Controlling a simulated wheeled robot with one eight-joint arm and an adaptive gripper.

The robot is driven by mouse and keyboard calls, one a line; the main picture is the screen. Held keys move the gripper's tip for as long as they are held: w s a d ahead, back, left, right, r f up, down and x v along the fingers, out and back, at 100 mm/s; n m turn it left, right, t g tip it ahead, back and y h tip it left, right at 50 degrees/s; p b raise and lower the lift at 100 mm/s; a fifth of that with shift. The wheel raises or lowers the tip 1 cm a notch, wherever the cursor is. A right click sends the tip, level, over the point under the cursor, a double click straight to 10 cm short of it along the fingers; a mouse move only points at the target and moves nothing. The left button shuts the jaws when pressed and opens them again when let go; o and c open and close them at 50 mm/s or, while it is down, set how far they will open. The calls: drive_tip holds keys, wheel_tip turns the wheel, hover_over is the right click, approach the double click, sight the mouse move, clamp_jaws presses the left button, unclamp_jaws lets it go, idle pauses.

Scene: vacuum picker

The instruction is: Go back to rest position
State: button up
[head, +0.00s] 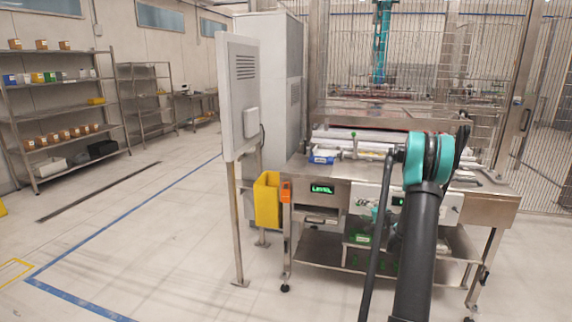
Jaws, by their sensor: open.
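My arm (417,250) rises from the bottom of the head view, a dark link topped by a teal joint (428,158). It stands in front of the steel workbench (318,192). My gripper (388,243) seems to be the small dark shape with teal parts just left of the dark link, low before the bench's front. It is open, and I see nothing in it. The link hides part of it, and its fingertips are too small to make out clearly.
A yellow bin (267,200) hangs at the bench's left end, beside a post-mounted panel (240,95). A blue-fronted box (322,157) sits on the bench. Wire fencing (400,60) stands behind. Shelves (60,115) line the left wall. The left floor is clear.

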drive_tip(key=s+a+r+n+g, duration=0.3)
drive_tip(key=s+a, duration=0.5)
drive_tip(key=s, duration=0.3)
drive_tip(key=s+a+r+n+g, duration=0.35)
drive_tip(key=s+a, duration=0.45)
drive_tip(key=s, duration=0.3)
drive_tip(key=s+f+n+g+h, duration=0.1)
drive_tip(key=s+f+n+h, duration=0.1)
drive_tip(key=s, duration=1.1)
drive_tip(key=s+f+n+g+h, duration=0.2)
drive_tip(key=s+f, duration=0.2)
drive_tip(key=s, duration=1)
drive_tip(key=shift+s+h, duration=0.3)
drive_tip(key=shift+h, duration=0.1)
drive_tip(key=shift+n+g, duration=0.25)
